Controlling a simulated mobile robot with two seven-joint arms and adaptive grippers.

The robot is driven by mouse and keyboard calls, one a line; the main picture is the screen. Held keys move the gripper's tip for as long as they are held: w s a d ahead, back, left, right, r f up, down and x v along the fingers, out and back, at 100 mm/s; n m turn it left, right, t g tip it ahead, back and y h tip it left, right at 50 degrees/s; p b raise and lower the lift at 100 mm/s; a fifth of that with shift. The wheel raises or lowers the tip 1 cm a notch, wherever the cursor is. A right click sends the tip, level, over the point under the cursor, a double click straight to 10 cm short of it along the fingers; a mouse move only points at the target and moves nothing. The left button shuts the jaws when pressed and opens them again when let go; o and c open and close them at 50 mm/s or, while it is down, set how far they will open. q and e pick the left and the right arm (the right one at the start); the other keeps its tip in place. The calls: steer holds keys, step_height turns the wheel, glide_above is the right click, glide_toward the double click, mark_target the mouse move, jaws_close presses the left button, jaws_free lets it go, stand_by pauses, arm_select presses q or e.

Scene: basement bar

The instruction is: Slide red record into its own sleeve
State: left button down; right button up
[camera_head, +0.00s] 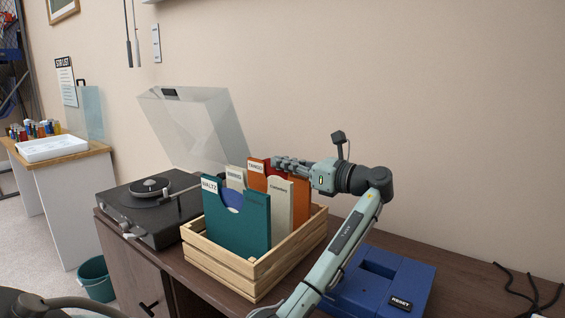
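A wooden crate (252,275) holds upright record sleeves. A teal sleeve marked WALTZ (243,225) is in front, with a blue record edge in its cutout. Cream sleeves (281,200) stand behind it. An orange-red sleeve marked TANGO (300,193) is at the back. A small dark red patch (271,170) shows by its cutout under my fingers; it may be the red record, mostly hidden.
A black turntable (150,205) with a raised clear lid (195,125) stands left of the crate. A blue box marked RESET (385,285) is right of it, partly behind my arm. Black cables (530,295) lie on the cabinet at far right. A teal bucket (95,280) stands on the floor.

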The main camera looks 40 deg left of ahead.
arm_select(q)
steer(key=c, duration=2.2)
jaws_free()
steer(key=o, duration=0.6)
steer(key=shift+c, duration=0.2)
steer(key=shift+c, duration=0.3)
jaws_close()
steer(key=shift+d+r, duration=0.1)
steer(key=shift+d, duration=0.35)
steer(key=c, duration=0.5)
jaws_free()
steer(key=o, duration=0.6)
steer(key=shift+c, duration=0.2)
